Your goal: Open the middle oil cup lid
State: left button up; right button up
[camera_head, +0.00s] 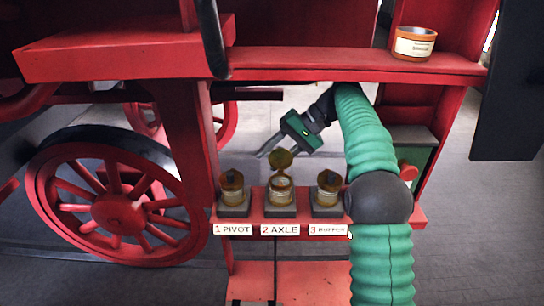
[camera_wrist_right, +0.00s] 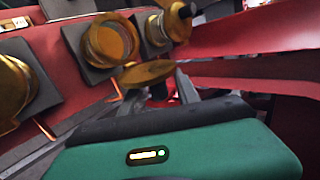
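Three brass oil cups stand on dark blocks on a red shelf, above labels reading 1 PIVOT, 2 AXLE and a third that is hard to read. The middle oil cup (camera_head: 281,184) has its lid (camera_head: 281,160) tilted up and back, with the pale cup mouth showing. The left cup (camera_head: 232,184) and right cup (camera_head: 328,183) look closed. My right gripper (camera_head: 266,152) is just behind and left of the raised lid. In the right wrist view, the middle cup (camera_wrist_right: 110,40) shows with its lid (camera_wrist_right: 147,73) near my fingers, which look apart and empty. My left gripper is out of view.
My green right arm passes right of the cups and reaches behind them. A red spoked wheel (camera_head: 117,211) stands at left. A round labelled tin (camera_head: 414,44) sits on the upper red ledge at right. A red beam (camera_head: 350,66) runs above the cups.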

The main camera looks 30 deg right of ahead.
jog(key=v, duration=0.7)
jog(key=shift+d, duration=0.45)
jog(key=shift+a, duration=0.2)
jog(key=shift+w+r, duration=0.1)
